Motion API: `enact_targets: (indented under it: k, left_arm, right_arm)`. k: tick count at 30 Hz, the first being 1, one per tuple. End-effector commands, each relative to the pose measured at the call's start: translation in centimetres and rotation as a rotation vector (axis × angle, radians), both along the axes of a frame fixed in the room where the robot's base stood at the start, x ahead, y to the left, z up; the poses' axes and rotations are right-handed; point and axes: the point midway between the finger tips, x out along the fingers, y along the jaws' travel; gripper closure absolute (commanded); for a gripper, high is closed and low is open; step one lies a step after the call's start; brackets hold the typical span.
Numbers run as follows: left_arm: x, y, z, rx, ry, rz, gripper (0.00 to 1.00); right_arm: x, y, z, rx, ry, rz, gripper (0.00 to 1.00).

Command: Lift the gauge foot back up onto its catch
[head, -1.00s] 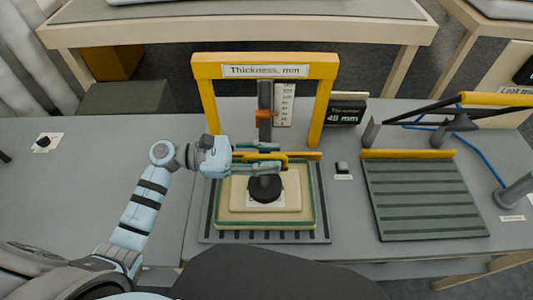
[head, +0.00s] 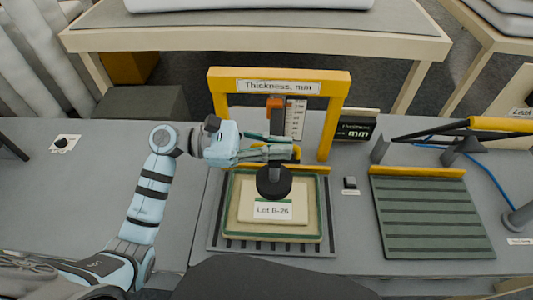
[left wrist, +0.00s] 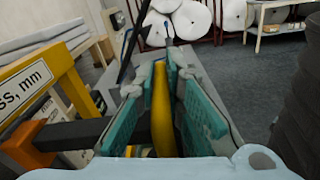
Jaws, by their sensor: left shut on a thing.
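The gauge foot, a black disc (head: 274,182) on a dark stem, hangs under the yellow gauge frame (head: 338,118). It appears raised above the pale pad (head: 292,227), whose "Lot B-26" label shows in front of it. An orange pointer (head: 276,102) sits near the top of the white scale (head: 297,118). My left gripper (head: 288,148) is shut on the foot's yellow handle (left wrist: 160,105), which stands between the teal finger pads in the left wrist view. The catch cannot be made out. My right gripper is not in view.
The pad lies in a green-edged tray (head: 230,232) on a slatted base. A dark display (head: 355,130) stands right of the frame. A grooved green board (head: 430,220) and a yellow-handled lever (head: 495,123) are at the right. The table at left is mostly clear.

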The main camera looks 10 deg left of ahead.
Motion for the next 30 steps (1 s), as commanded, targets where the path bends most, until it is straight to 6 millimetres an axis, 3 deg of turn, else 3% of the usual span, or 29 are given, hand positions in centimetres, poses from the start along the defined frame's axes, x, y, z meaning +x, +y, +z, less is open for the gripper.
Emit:
enact_targets:
  k: [8, 9, 13, 30]
  left_arm:
    - [0.14, -0.4, 0.59, -0.009, -0.007, -0.007, 1.0]
    - [0.14, -0.39, 0.63, -0.01, -0.007, -0.007, 0.89]
    - [0.1, -0.36, 0.69, -0.012, -0.008, -0.008, 0.69]
    - [0.02, -0.3, 0.47, -0.008, -0.004, -0.008, 0.69]
  right_arm:
    - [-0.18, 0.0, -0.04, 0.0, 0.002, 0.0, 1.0]
    - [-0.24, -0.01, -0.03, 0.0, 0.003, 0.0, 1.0]
    - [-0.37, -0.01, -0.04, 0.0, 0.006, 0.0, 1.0]
    - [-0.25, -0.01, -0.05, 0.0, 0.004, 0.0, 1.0]
